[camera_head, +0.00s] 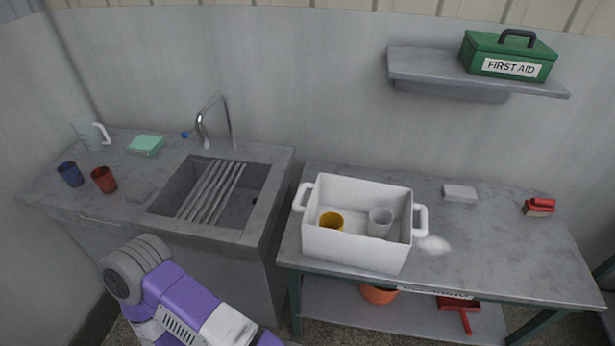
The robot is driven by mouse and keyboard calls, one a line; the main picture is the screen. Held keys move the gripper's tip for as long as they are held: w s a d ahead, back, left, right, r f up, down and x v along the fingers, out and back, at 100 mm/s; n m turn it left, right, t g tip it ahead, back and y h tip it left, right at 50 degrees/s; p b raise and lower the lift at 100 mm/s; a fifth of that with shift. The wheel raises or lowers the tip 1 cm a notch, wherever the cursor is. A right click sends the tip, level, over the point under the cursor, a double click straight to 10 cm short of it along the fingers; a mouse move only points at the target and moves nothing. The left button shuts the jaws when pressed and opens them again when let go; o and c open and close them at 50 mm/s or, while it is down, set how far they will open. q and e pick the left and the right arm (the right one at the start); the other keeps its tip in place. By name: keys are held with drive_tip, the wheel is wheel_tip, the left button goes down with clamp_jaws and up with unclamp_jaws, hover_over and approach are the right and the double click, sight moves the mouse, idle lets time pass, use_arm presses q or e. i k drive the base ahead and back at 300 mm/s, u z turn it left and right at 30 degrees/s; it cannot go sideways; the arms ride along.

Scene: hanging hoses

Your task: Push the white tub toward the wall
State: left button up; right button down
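The white tub (352,246) is a rectangular open box with a handle at each end. It stands upright on the grey table (490,262), near the table's left end and front edge, with bare tabletop between it and the wall (330,95). A yellow cup (331,220) and a clear or grey cup (380,222) are inside it. My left arm comes in at the lower left, apart from the tub. Its gripper is out of view below the frame. My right gripper is not in view.
A sink (255,190) with a rack and tap is left of the table, across a narrow gap. A white block (459,193), a red brush (539,207) and a pale spill (434,245) are right of the tub. A shelf (420,65) holds a green first aid box (508,56).

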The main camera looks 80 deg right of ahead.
sight(352, 199)
drive_tip(key=i, duration=0.4)
drive_tip(key=z, duration=2.75)
